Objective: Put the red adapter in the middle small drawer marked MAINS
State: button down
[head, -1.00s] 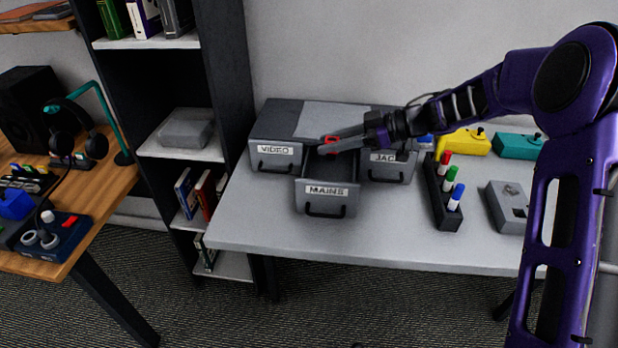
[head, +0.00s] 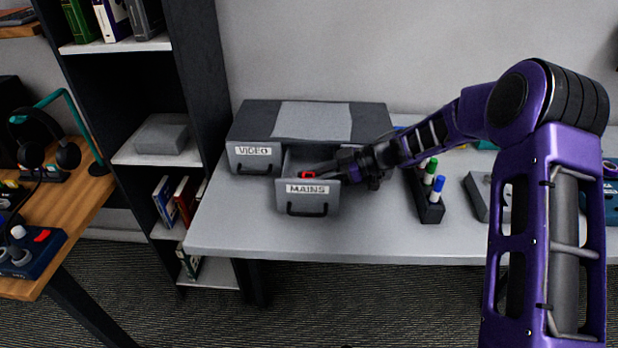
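The middle small drawer marked MAINS (head: 308,198) is pulled out of the grey drawer unit (head: 258,127). The red adapter (head: 308,175) shows as a small red patch at the drawer's opening, just behind its front panel. My gripper (head: 314,173) reaches in from the right, with its fingertips at the adapter, low in the drawer opening. The fingers are small and partly hidden by the drawer front. I cannot tell whether they are shut on the adapter or apart.
The VIDEO drawer (head: 253,157) is shut on the left. My arm covers the JACK side. A black marker holder (head: 426,200) stands right of the drawers, with a grey box (head: 478,196) beyond it. The white table (head: 240,227) is clear in front.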

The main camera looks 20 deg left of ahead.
jog(key=shift+f, duration=0.15)
jog(key=c, duration=0.5)
grip_release()
jog(key=shift+w+d+r, duration=0.1)
jog(key=shift+d+r, duration=0.15)
jog(key=shift+r, duration=0.05)
jog(key=p+v, duration=0.1)
jog(key=v, duration=0.6)
jog(key=shift+f, duration=0.1)
